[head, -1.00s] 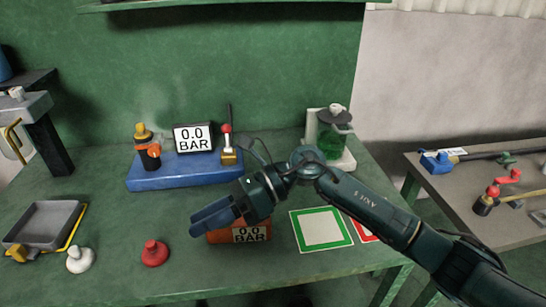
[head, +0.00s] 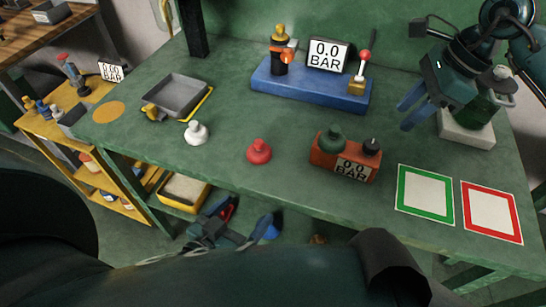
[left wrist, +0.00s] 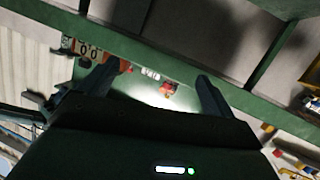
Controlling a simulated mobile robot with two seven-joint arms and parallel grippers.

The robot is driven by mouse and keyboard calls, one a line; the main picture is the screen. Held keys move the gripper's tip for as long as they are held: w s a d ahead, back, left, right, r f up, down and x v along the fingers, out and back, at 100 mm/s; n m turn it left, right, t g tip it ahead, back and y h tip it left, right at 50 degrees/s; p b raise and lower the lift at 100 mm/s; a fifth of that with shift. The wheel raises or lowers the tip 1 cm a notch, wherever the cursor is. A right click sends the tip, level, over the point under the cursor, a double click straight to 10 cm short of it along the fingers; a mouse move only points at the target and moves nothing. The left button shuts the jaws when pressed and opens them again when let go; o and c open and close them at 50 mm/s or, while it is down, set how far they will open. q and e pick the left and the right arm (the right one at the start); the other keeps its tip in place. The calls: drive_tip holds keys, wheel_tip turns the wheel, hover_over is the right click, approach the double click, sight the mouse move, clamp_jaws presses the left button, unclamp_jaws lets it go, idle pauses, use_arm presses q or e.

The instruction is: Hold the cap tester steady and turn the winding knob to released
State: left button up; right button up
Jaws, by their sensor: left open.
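The orange box with a 0.0 BAR display (head: 353,168), which looks like the cap tester, stands upright near the table's front edge. A green cap (head: 331,139) is on its left top and a black knob (head: 372,146) with a light mark is on its right top. It also shows upside down in the left wrist view (left wrist: 88,50). My left gripper (head: 246,213) is low in front of the table edge, partly hidden by my arm; its two fingers are apart and empty in the left wrist view (left wrist: 160,85). My right gripper (head: 406,112) is right of the box, raised, fingers apart and empty.
A red cap (head: 259,151) and a white cap (head: 195,132) stand left of the box. A blue-based unit (head: 310,90) is behind it. A green-framed square (head: 425,196) and a red-framed square (head: 491,212) lie to the right. A grey tray (head: 177,94) is at left.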

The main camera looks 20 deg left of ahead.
use_arm(q)
drive_tip(key=shift+o, duration=0.7)
drive_tip(key=r, duration=0.1)
drive_tip(key=a+r+m+t, duration=0.1)
drive_tip(key=r+m, duration=0.1)
drive_tip(key=shift+w+a+r+t, duration=0.2)
drive_tip(key=shift+w+r+t, duration=0.1)
drive_tip(key=shift+t, duration=0.1)
drive_tip(key=shift+o, duration=0.2)
drive_tip(key=m, duration=0.1)
drive_tip(key=r+m, duration=0.1)
drive_tip(key=m+t+h, duration=0.1)
drive_tip(key=m, duration=0.1)
drive_tip(key=shift+w+d+r, duration=0.15)
drive_tip(key=shift+w+r, duration=0.2)
drive_tip(key=n+g+h, duration=0.6)
drive_tip(key=n+h, duration=0.3)
drive_tip(key=n, duration=2.3)
approach(320, 147)
drive_tip(key=shift+s+a+f, duration=0.35)
drive_tip(key=shift+s+a, duration=0.25)
drive_tip(key=shift+a, duration=0.05)
drive_tip(key=shift+w+d, duration=0.1)
drive_tip(key=shift+w, duration=0.1)
drive_tip(key=x, duration=1.2)
drive_tip(key=shift+w+d+r, duration=0.25)
drive_tip(key=shift+d+r, duration=0.05)
